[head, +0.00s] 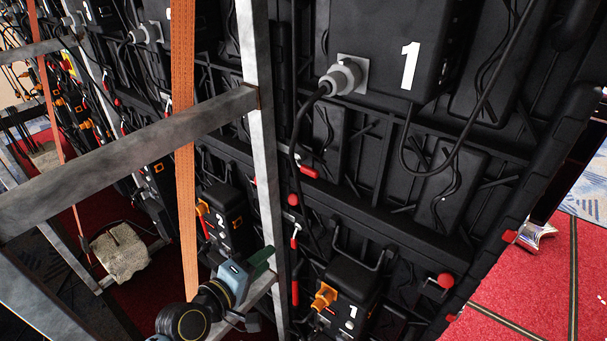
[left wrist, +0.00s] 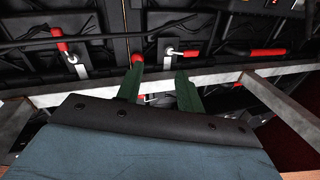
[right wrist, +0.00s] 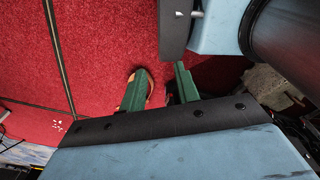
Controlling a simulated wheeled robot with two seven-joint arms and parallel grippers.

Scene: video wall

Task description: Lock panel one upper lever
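Panel one (head: 440,185) is the black panel back marked with a large white 1. Along its left edge, a red-handled lever (head: 309,172) lies slanted, and a lower red handle (head: 295,292) hangs upright. I cannot tell for sure which is the upper lever. My left gripper (head: 266,260) is low beside the metal frame, left of these levers and apart from them. In the left wrist view its green fingers (left wrist: 160,90) are open and empty, with red-tipped levers (left wrist: 190,54) beyond them. My right gripper (right wrist: 159,88) is open over red carpet and out of the head view.
A metal frame post (head: 262,130) and a slanted crossbar (head: 130,150) stand in front of the wall. An orange strap (head: 183,140) hangs nearby. A cable loops from a grey plug (head: 342,78). Red carpeted floor (head: 530,290) is clear at right.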

